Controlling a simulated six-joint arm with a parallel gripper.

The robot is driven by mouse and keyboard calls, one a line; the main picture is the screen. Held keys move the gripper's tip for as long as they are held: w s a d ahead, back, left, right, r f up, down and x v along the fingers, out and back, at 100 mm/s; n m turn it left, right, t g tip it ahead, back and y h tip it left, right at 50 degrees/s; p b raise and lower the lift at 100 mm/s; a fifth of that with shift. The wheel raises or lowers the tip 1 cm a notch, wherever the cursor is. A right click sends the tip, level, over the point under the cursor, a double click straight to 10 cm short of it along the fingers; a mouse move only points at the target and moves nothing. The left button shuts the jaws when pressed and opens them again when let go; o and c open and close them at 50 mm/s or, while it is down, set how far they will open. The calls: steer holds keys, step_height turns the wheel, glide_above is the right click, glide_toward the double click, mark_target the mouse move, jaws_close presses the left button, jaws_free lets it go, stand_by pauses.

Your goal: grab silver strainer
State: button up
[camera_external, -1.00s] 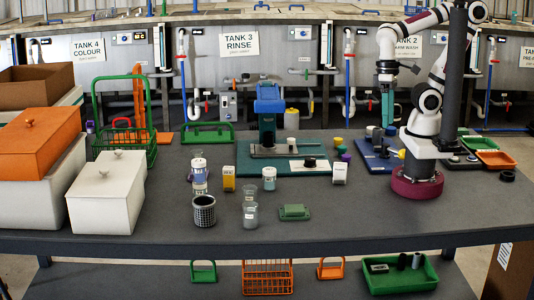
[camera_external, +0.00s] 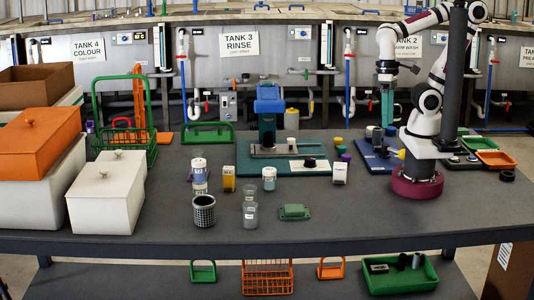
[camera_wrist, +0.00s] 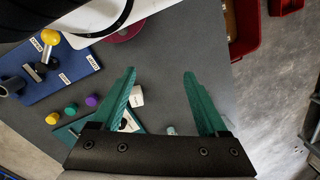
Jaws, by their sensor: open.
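The silver strainer (camera_external: 204,210) looks like a small mesh cup with a dark inside. It stands upright on the grey table, left of centre near the front, in the external view. It cannot be made out in the wrist view. My gripper (camera_external: 387,112) hangs at the right, beyond the table's back part, well apart from the strainer. In the wrist view, the two teal fingers of my gripper (camera_wrist: 160,88) are spread wide with nothing held between them.
The table's front right is clear.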

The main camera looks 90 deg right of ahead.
steer(key=o, duration=0.3)
steer(key=w+a+n+t+y, duration=0.1)
steer(key=w+a+t, duration=0.1)
steer(key=w+a, duration=0.35)
steer(key=w+a+n+t+y, duration=0.1)
steer(key=w+a, duration=0.1)
steer(key=w, duration=0.7)
steer(key=n+t+h, duration=0.1)
steer(key=t+h, duration=0.6)
steer(key=t, duration=0.3)
glide_above(213, 204)
steer(key=s+a, duration=0.2)
steer(key=s, duration=1.1)
step_height(213, 204, down, 13)
steer(key=x, duration=1)
steer(key=a+x, duration=0.1)
steer(key=x, duration=0.4)
steer(key=shift+w, duration=0.35)
steer(key=c, duration=1.4)
